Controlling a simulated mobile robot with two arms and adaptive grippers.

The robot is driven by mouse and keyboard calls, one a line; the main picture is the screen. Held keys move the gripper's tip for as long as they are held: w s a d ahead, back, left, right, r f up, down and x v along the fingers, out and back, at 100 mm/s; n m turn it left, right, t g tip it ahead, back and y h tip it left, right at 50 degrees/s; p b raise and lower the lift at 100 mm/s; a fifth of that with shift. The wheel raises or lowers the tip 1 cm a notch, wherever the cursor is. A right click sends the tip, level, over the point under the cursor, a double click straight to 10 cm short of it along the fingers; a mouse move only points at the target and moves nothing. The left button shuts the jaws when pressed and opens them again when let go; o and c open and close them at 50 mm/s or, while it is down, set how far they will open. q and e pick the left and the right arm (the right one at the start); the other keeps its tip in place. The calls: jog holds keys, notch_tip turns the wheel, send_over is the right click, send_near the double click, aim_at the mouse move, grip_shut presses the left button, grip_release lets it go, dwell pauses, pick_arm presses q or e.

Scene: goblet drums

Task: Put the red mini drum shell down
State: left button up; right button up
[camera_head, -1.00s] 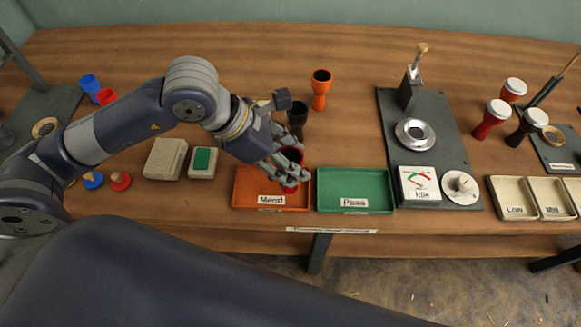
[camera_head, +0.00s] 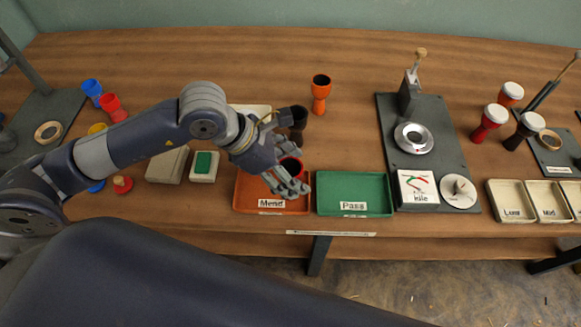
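The red mini drum shell (camera_head: 292,164) is at the orange tray labelled Mend, with its dark open top showing. The orange tray (camera_head: 245,193) lies near the table's front edge. My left gripper (camera_head: 293,186) is over this tray with its fingers around the shell; it looks shut on it. The fingers hide most of the shell, so I cannot tell whether its foot touches the tray floor. My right gripper is not in view.
The green Pass tray (camera_head: 353,196) is empty, right of the orange one. A black shell (camera_head: 299,120) and an orange shell (camera_head: 321,92) stand behind. A grey test station (camera_head: 433,150) is farther right. Several drums with white heads stand at the far right.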

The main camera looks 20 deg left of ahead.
pick_arm(q)
jog(key=b+v, duration=0.1)
jog(key=v, duration=1.1)
dwell(0.4)
jog(key=shift+s, duration=0.1)
